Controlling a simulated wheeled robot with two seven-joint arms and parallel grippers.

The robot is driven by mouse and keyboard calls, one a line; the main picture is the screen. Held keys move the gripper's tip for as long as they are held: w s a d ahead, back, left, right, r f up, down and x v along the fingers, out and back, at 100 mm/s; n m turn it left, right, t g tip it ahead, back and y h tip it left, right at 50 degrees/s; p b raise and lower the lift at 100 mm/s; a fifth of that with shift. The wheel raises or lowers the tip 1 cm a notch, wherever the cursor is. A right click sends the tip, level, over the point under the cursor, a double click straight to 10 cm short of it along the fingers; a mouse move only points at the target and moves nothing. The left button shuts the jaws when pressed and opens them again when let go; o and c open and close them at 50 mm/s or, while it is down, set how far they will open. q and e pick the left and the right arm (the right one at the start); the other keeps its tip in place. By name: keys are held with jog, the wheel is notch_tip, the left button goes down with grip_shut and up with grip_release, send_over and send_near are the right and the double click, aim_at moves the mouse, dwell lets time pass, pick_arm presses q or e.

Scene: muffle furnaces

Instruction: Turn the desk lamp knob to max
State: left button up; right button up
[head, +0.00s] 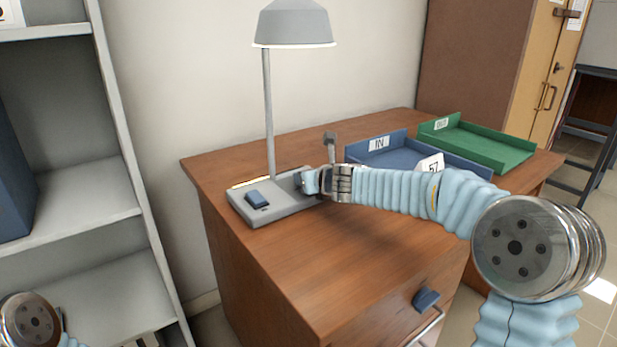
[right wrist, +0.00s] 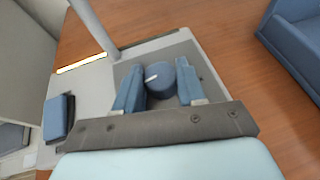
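The desk lamp (head: 293,28) stands at the back left of the wooden desk, with a grey shade, thin post and flat grey base (head: 268,212). In the right wrist view its round blue knob (right wrist: 160,76) has a white mark pointing to the left. My right gripper (head: 310,182) reaches the base from the right; in the wrist view its blue fingers (right wrist: 164,88) lie on both sides of the knob and appear closed on it. In the head view the gripper mostly hides the knob. My left gripper is out of view; only part of that arm shows at lower left.
A blue rocker switch (head: 257,199) sits on the lamp base left of the knob. A blue tray (head: 375,150) and a green tray (head: 490,146) lie at the desk's back right. Grey shelves (head: 85,207) stand to the left. The desk's front is clear.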

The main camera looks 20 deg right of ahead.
jog(key=c, duration=0.4)
